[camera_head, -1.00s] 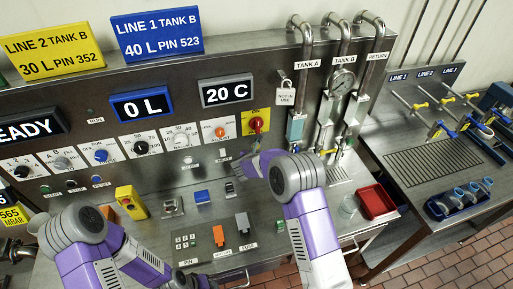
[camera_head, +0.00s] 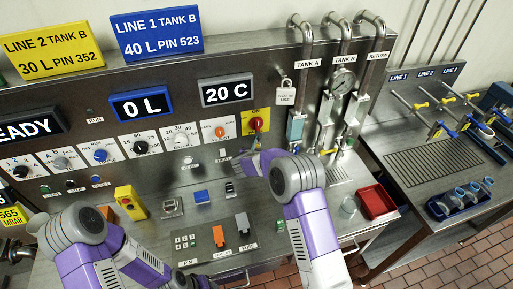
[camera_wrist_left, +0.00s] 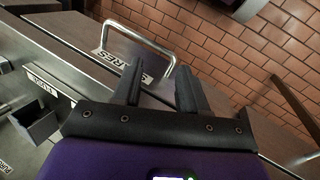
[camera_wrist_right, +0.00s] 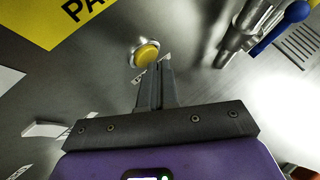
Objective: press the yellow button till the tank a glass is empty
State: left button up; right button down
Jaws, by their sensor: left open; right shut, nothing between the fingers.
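The yellow button (camera_wrist_right: 147,53) is round, in a metal ring on the steel panel, in the right wrist view. My right gripper (camera_wrist_right: 160,68) is shut and empty, its fingertips just beside the button's lower edge; whether they touch it I cannot tell. In the head view the right gripper (camera_head: 236,165) is at the panel and the button cannot be made out. The tank A glass (camera_head: 296,128) is a small sight gauge below the TANK A label, with a bluish tint; its level is too small to read. My left gripper (camera_wrist_left: 158,85) is open and empty, away from the panel.
A red knob (camera_head: 256,124) on a yellow plate sits above the right gripper. A tagged padlock (camera_head: 286,84) hangs near the tank A pipe. A red tray (camera_head: 376,201) and a clear beaker (camera_head: 348,206) stand to the right. The left wrist view shows a metal handle (camera_wrist_left: 140,35).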

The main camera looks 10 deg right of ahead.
jog(key=shift+w, duration=0.35)
dwell(0.5)
jog(key=shift+s+b, duration=0.85)
jog(key=shift+b, duration=0.05)
jog(key=s+b, duration=0.4)
jog(key=s, duration=0.1)
jog(key=shift+d, duration=0.15)
dwell(0.6)
